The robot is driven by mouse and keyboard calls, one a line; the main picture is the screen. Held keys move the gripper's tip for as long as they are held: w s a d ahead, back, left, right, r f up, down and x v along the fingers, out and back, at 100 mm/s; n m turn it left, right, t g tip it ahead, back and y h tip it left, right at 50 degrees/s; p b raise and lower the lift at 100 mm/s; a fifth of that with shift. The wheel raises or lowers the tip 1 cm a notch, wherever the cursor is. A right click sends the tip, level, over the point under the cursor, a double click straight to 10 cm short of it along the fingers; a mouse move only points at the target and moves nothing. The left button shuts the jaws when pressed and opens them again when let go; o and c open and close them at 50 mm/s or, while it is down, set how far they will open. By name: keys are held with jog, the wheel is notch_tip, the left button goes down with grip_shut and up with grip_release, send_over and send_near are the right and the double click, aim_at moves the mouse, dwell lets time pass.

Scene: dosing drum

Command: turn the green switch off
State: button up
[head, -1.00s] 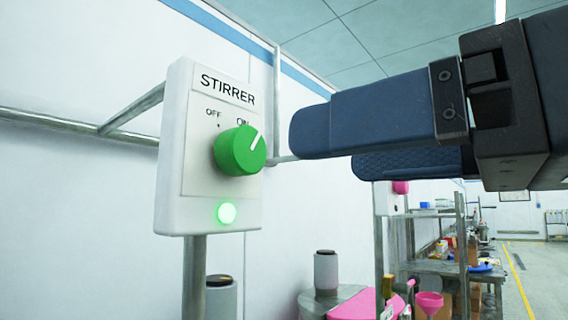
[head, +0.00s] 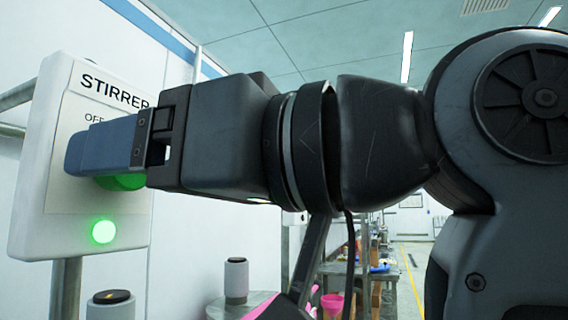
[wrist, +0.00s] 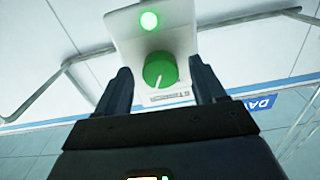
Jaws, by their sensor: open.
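The green switch (wrist: 160,70) is a round knob with a white pointer line on a white panel (head: 30,190) labelled STIRRER. In the head view my gripper (head: 75,150) covers most of the knob, and only its lower edge (head: 122,182) shows. In the wrist view the open fingers (wrist: 158,88) stand on either side of the knob, with gaps between; I cannot tell whether either touches it. The green lamp (head: 103,232) below the knob is lit, and it also shows in the wrist view (wrist: 149,20). The OFF label is partly visible; ON is hidden.
The panel stands on a grey post (head: 67,285) before a white wall with metal rails. Dark-lidded containers (head: 236,279) stand below and to the right. A pink funnel (head: 332,303) and cluttered benches are further back.

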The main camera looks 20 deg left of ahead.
jog(key=c, duration=1.1)
jog(key=shift+o, duration=0.2)
jog(key=shift+n, duration=0.3)
jog(key=n+b, duration=0.6)
jog(key=n, duration=0.5)
jog(key=shift+w, duration=0.15)
jog(key=shift+n, duration=0.4)
